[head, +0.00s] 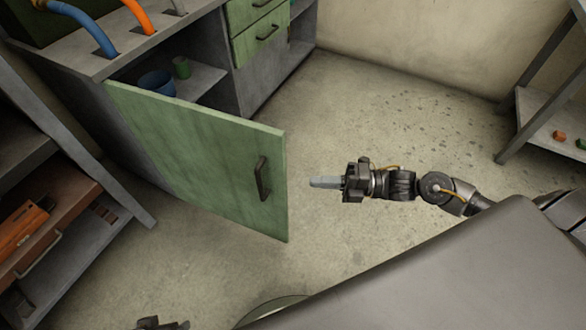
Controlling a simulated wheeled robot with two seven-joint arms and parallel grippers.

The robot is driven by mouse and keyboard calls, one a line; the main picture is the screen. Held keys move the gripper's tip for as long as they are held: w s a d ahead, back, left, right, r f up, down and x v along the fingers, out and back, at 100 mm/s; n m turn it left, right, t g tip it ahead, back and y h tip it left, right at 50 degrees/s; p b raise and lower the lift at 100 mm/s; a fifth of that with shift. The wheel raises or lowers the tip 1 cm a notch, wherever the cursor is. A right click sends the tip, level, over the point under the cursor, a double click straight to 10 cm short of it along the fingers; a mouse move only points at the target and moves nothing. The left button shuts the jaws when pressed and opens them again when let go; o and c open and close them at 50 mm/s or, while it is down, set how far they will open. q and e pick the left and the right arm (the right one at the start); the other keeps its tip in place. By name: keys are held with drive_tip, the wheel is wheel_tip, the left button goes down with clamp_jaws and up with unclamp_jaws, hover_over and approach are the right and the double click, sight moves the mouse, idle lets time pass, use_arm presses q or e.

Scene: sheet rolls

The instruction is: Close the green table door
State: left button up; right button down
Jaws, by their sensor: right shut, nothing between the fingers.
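The green table door (205,165) stands wide open, swung out from the grey table. Its dark handle (262,179) is near the free edge, on the face turned toward me. My right gripper (314,183) is shut and empty. It points left at the door's free edge, with a small gap between its fingertips and the door in the picture. The cabinet opening behind the door shows a blue bowl (157,83) and a green cup (182,67) on a shelf. A dark piece at the bottom left edge may be part of my left gripper, mostly cut off.
Green drawers (258,31) sit right of the opening. Blue and orange hoses (141,17) rise from the table top. A shelf unit (62,214) with an orange-brown item stands at the left. Another rack (540,115) stands at the right. The floor (375,110) between is clear.

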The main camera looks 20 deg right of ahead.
sight(284, 172)
drive_tip(key=w+a, duration=0.6)
drive_tip(key=a, duration=0.1)
drive_tip(key=shift+w+a, duration=0.1)
drive_tip(key=shift+w, duration=0.05)
drive_tip(key=shift+w+d, duration=0.5)
drive_tip(key=shift+d, duration=0.1)
